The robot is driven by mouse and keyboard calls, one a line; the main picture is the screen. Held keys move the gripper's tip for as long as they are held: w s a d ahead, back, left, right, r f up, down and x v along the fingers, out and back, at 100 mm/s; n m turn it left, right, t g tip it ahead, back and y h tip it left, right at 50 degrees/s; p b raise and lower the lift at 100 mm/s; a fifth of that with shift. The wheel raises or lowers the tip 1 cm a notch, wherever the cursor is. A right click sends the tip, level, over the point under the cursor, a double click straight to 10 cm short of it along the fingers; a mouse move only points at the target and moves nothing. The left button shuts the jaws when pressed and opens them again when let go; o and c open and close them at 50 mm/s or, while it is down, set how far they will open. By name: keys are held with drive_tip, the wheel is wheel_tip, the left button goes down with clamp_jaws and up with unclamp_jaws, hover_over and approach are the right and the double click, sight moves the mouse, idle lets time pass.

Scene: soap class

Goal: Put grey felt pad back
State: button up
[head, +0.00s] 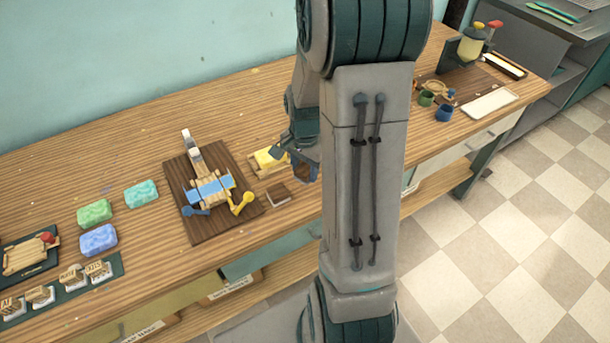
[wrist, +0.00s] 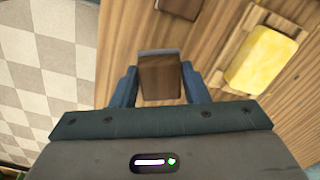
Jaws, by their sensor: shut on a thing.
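My gripper (wrist: 159,82) is shut on a brown block (wrist: 160,82) with a grey strip (wrist: 159,52) along its far edge. I cannot tell whether that grey strip is the grey felt pad. In the head view my gripper (head: 304,168) is over the workbench, just right of the yellow block on its wooden rack. A little of the brown block (head: 303,174) shows below it, and my arm hides much of that area. A small brown square piece with a pale edge (head: 278,194) lies on the bench, left of and nearer than my gripper.
A wooden rack with a yellow block (head: 268,158) is close by; the yellow block (wrist: 262,60) also shows in the wrist view. Left of it is a dark board (head: 240,226) with a blue-and-yellow device. Soap bars (head: 98,239) lie farther left. The bench's front edge is near.

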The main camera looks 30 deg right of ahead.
sight(305, 177)
drive_tip(key=shift+f, duration=1.7)
drive_tip(key=shift+f, duration=0.1)
drive_tip(key=shift+f, duration=0.15)
drive_tip(key=o, duration=0.9)
drive_tip(key=shift+o, duration=0.2)
